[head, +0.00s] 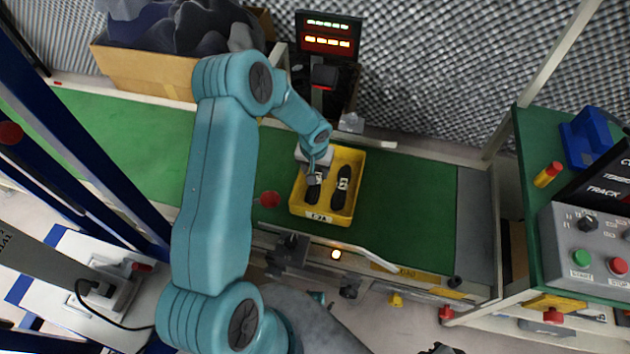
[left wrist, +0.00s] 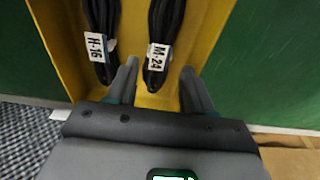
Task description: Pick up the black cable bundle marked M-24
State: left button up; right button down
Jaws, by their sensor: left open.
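The black cable bundle marked M-24 (left wrist: 166,25) lies in a yellow bin (head: 297,208), with its white label facing up. In the head view it is the left of two bundles (head: 313,192), partly hidden by my left gripper (head: 314,178). In the left wrist view my left gripper (left wrist: 160,66) is open and empty, its fingers spread to either side of the label end of M-24. I cannot tell how far above the bundle the fingertips are. A second black bundle marked H-16 (left wrist: 101,20) lies beside it, also in the head view (head: 342,188).
The bin stands on a green conveyor belt (head: 410,200) with free belt on both sides. A cardboard box (head: 140,72) of dark material and a lit display (head: 328,35) stand behind. A control box (head: 590,250) is on the right bench. A curved rail (head: 370,256) runs in front.

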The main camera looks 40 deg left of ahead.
pick_arm(q)
jog(key=f, duration=0.5)
jog(key=shift+w+b, duration=0.2)
jog(key=shift+b, duration=0.1)
jog(key=shift+r, duration=0.1)
jog(key=c, duration=0.9)
jog(key=shift+o, duration=0.2)
